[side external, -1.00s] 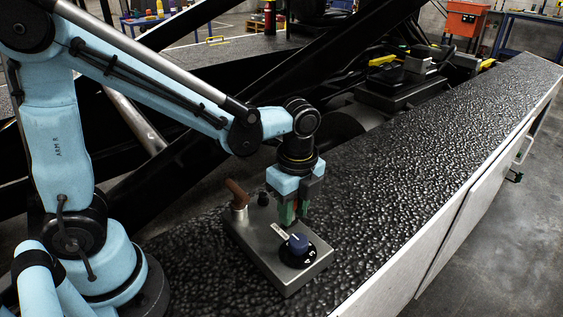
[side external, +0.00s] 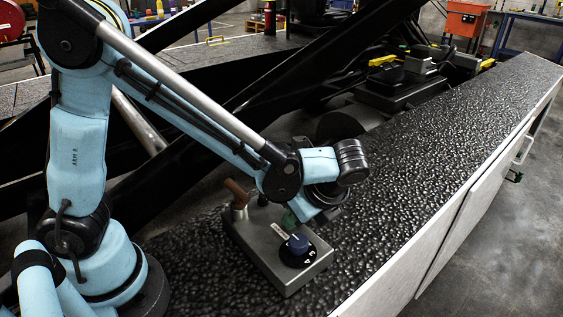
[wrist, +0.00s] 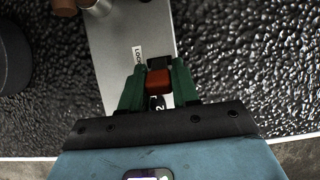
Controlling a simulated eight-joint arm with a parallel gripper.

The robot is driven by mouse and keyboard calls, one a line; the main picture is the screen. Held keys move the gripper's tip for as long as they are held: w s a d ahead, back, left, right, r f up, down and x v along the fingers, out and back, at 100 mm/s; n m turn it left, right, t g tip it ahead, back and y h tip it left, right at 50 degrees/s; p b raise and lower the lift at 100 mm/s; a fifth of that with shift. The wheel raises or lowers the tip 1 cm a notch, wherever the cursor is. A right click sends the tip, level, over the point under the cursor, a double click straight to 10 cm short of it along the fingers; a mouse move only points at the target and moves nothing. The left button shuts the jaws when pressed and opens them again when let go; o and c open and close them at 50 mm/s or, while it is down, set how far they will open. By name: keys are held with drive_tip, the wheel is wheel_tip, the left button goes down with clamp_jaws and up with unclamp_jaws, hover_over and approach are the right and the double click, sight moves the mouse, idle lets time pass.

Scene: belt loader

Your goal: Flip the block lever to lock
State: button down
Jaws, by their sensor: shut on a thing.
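A grey metal control box (side external: 262,262) sits on the black textured deck, with a blue knob (side external: 298,243) on a black dial near its front. My gripper (side external: 292,218) is low over the box behind the blue knob, strongly tilted, its green fingers pointing down and left. In the wrist view my gripper (wrist: 158,78) is shut on a small red lever piece (wrist: 159,83), which appears to be the block lever. The lever is hidden by the gripper in the side view.
A brown handle (side external: 238,189) on a metal post stands at the box's back left corner, close to my gripper, with a small black knob (side external: 263,200) beside it. Black diagonal beams (side external: 190,85) rise behind. The textured deck (side external: 420,150) is clear to the right.

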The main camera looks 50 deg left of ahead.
drive_tip(key=c, duration=0.9)
unclamp_jaws()
drive_tip(key=v, duration=1.2)
drive_tip(key=s+a+f+n+t+h, duration=0.1)
drive_tip(key=a+n+t+h, duration=0.1)
drive_tip(key=a+n, duration=0.3)
drive_tip(key=s+a+n+t+h, duration=0.1)
drive_tip(key=a+n+t, duration=0.1)
drive_tip(key=a+n, duration=0.3)
drive_tip(key=s+a+f+n+t+h, duration=0.1)
drive_tip(key=a+n+t+h, duration=0.1)
drive_tip(key=n, duration=0.6)
drive_tip(key=shift+s+a+f+t+h, duration=0.15)
drive_tip(key=shift+a+t, duration=0.15)
drive_tip(key=shift+a, duration=0.4)
drive_tip(key=shift+s+a+f+t+h, duration=0.2)
drive_tip(key=shift+a+t, duration=0.1)
drive_tip(key=shift+a, duration=0.4)
